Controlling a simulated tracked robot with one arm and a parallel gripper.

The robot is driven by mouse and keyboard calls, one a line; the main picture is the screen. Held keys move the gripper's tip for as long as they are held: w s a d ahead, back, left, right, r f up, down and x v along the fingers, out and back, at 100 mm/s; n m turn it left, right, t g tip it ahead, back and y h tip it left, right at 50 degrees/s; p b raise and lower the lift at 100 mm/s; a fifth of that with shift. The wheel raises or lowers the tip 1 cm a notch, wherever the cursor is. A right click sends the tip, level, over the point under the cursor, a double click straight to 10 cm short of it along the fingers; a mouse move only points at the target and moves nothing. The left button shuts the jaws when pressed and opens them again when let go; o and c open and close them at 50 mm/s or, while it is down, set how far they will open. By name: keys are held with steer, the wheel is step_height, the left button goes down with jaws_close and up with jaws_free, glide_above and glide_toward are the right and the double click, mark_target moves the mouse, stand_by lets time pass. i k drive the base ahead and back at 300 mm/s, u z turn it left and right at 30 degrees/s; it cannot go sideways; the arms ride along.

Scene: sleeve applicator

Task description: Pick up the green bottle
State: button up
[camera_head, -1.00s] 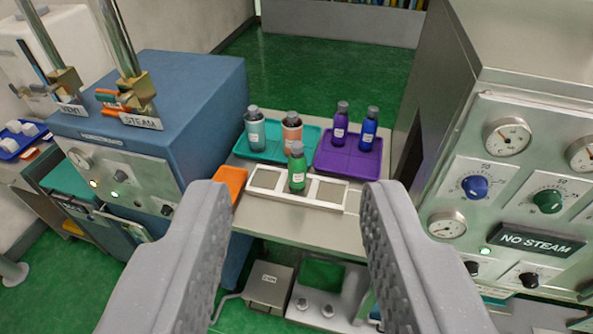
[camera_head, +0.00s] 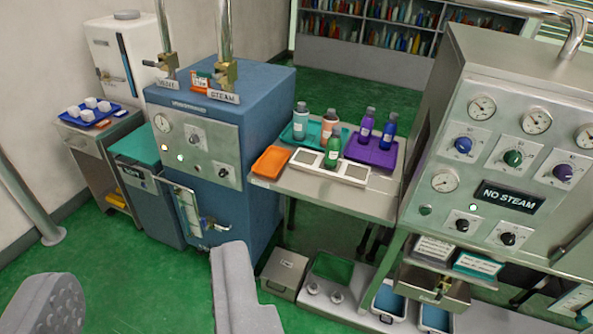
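The green bottle (camera_head: 332,149) has a grey cap and a white label. It stands upright in the middle of a white three-part holder (camera_head: 355,179) near the front of a metal table. My gripper (camera_head: 150,305) is open and empty at the lower left of the view. Its two fingers are wide apart, with only green floor between them. The bottle is well beyond the fingers, up and to the right of them.
Behind stand a teal tray (camera_head: 290,138) with two bottles and a purple tray (camera_head: 372,156) with two bottles. An orange tray (camera_head: 270,162) lies left of the holder. A blue steam machine (camera_head: 270,95) and a metal control cabinet (camera_head: 510,75) flank the table (camera_head: 310,186).

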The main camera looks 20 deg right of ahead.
mark_target(332, 151)
steer(key=z, duration=0.7)
steer(key=i, duration=1.9)
steer(key=u, duration=0.6)
